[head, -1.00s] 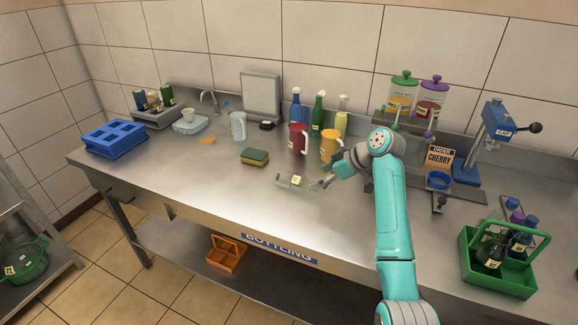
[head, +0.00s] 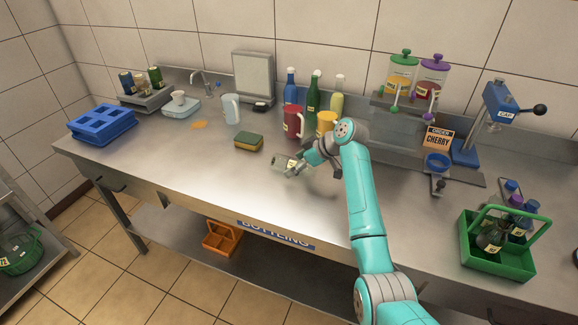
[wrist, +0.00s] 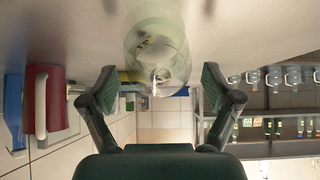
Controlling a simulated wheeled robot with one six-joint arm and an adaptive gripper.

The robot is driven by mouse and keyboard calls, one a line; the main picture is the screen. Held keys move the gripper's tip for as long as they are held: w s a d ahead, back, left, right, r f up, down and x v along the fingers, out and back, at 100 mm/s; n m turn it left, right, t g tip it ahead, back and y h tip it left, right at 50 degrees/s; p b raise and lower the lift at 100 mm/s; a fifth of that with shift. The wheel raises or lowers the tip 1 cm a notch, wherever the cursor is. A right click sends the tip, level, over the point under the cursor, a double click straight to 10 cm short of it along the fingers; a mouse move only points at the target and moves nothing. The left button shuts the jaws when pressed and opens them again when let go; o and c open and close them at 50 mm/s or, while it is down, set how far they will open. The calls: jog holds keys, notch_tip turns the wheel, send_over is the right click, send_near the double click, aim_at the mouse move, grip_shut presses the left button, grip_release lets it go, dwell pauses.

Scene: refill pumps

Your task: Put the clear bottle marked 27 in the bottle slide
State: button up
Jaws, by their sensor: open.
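The clear bottle (head: 279,160) lies on its side on the steel bench, with a small pale label whose number I cannot read. My gripper (head: 297,168) is at its right end, fingers open. In the wrist view the bottle (wrist: 155,45) lies end-on ahead of and between the two open fingers of my gripper (wrist: 159,82), with a gap on each side. I cannot tell for sure which fixture is the bottle slide; a grey base with a blue round holder (head: 437,163) stands right of my arm, beside the blue capper (head: 497,125).
A sponge (head: 248,142), red jug (head: 293,121) and yellow jug (head: 326,123) stand near the bottle. Tall bottles stand behind them. A blue crate (head: 102,124) is at far left, a green carrier (head: 497,255) at front right. The bench front left of my arm is clear.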

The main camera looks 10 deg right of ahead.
jog(key=shift+x, duration=1.1)
jog(key=shift+r, duration=0.1)
jog(key=c, duration=1.5)
